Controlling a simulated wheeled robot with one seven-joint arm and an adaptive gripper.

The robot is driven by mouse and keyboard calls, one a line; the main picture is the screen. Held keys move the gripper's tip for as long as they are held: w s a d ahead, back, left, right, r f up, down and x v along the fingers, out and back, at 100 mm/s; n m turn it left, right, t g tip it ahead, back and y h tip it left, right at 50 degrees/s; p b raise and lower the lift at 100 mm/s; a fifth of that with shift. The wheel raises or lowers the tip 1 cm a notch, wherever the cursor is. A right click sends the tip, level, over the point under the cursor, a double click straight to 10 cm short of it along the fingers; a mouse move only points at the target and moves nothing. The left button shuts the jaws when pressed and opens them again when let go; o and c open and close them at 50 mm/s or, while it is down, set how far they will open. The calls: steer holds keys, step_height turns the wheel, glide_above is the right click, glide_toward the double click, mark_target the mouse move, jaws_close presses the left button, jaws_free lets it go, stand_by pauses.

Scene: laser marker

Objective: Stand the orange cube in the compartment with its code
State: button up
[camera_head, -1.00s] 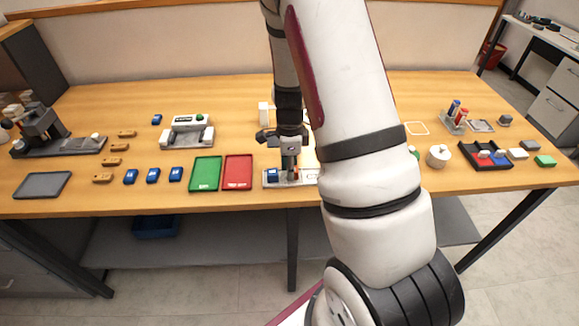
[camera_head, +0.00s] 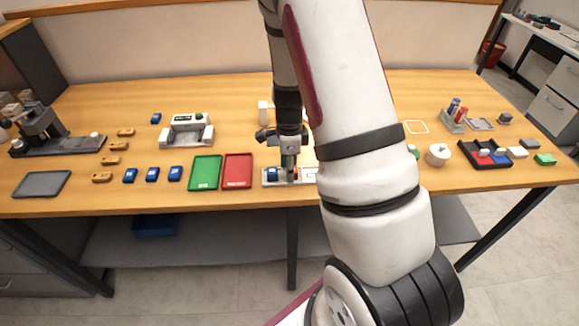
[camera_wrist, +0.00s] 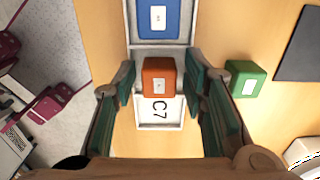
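The orange cube (camera_wrist: 159,78) has a small label on top, too small to read. It sits between the fingers of my gripper (camera_wrist: 158,84), at the end of a pale compartment marked C7 (camera_wrist: 158,112). A gap shows on each side of the cube, so the gripper looks open around it. In the head view my gripper (camera_head: 290,170) is down at the compartment tray (camera_head: 268,184) near the table's front edge, and the cube is mostly hidden there. Whether the cube touches the compartment floor is unclear.
A blue cube (camera_wrist: 158,18) lies in the neighbouring compartment. A green cube (camera_wrist: 242,78) stands just outside, beside the right finger. Left of the tray in the head view are a red tray (camera_head: 237,171) and a green tray (camera_head: 205,172).

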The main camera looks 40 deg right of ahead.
steer(key=shift+r, duration=0.1)
step_height(320, 180, up, 12)
stand_by(0.7)
stand_by(0.4)
steer(key=s+a+r+n+t, duration=0.1)
steer(key=s+a+r+n, duration=0.2)
steer(key=a+r+n, duration=0.35)
steer(key=s+a+r+n+t, duration=0.1)
steer(key=s+a+r+n, duration=0.2)
steer(key=a+r+n, duration=0.3)
steer(key=s+a+r+n+t, duration=0.1)
steer(key=s+a+r+n, duration=0.1)
steer(key=s+n, duration=0.4)
steer(key=s+a+r+n+t, duration=0.2)
steer(key=s+r+n, duration=0.3)
steer(key=s+n, duration=0.1)
steer(key=shift+a, duration=0.35)
